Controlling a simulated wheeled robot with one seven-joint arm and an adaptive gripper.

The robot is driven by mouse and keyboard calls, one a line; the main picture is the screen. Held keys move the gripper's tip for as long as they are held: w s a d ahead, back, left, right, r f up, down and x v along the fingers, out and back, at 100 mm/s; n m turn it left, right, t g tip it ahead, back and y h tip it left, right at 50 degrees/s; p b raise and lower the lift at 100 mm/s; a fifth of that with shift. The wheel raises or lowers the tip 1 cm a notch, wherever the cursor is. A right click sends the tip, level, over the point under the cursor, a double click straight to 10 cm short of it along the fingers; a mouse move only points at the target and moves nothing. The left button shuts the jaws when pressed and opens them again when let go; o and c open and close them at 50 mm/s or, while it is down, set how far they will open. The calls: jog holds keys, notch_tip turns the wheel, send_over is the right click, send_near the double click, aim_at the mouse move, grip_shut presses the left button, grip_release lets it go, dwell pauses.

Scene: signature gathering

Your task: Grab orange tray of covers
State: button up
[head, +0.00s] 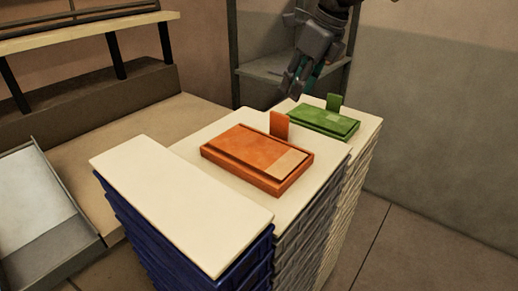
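An orange tray (236,155) lies on the pale top of the middle crate stack. It is low and rectangular, with a lighter patch at its right front and an upright orange tab (279,125) at its back edge. My gripper (294,92) hangs in the air above and behind the tray, at the upper right, pointing down. It is apart from the tray. Its fingers are small and dark here, and I cannot tell how far they are open. I see nothing held between them.
A similar green tray (322,117) with an upright tab sits on the right stack, close below my gripper. The left stack's cream top (180,200) is bare, above blue crates (180,255). A grey shelf (268,68) stands behind. Open floor (400,245) lies at right.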

aim_at(283, 115)
jog(key=shift+x, duration=6.15)
jog(key=shift+s, duration=0.1)
jog(key=shift+c, duration=0.2)
grip_shut()
